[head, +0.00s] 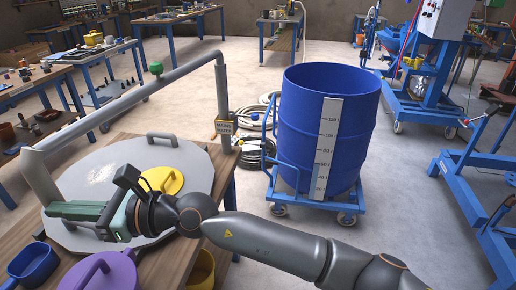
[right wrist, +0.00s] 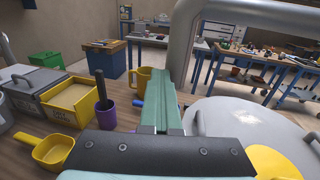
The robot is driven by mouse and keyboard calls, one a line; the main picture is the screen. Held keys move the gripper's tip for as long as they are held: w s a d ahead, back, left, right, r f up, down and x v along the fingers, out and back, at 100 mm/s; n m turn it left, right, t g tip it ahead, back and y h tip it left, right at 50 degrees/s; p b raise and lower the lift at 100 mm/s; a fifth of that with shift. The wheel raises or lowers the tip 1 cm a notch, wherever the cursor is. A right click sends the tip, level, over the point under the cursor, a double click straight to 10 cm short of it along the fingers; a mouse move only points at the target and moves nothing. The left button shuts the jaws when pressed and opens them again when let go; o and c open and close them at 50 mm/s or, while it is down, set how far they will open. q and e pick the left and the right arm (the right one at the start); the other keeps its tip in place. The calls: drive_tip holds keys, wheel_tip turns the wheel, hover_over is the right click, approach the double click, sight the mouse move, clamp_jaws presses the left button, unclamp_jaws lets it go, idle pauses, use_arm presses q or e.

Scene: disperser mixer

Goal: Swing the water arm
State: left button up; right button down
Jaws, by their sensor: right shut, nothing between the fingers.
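The water arm (head: 120,98) is a grey pipe that rises at the table's left side, runs to the back right and bends down near the blue drum (head: 330,125). A green valve knob (head: 156,68) sits on it and a small label (head: 224,127) is on its downward end. In the right wrist view the pipe's upright (right wrist: 183,42) stands just past my fingers. My right gripper (head: 50,210) is shut and empty, pointing left beside the foot of the upright; I cannot tell whether it touches. Its green fingers also show in the right wrist view (right wrist: 165,85). My left gripper is not in view.
A large round grey lid (head: 105,170) with a yellow cover (head: 162,181) lies on the table under the pipe. A purple lid (head: 105,272) and a blue pot (head: 35,264) are in front. The drum stands on a blue trolley, with coiled hoses (head: 256,150) beside it.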

drive_tip(key=w+a+m+t, duration=0.1)
drive_tip(key=w+a, duration=0.1)
drive_tip(key=a, duration=0.4)
drive_tip(key=shift+t, duration=0.4)
drive_tip(key=shift+d, duration=0.1)
idle(0.4)
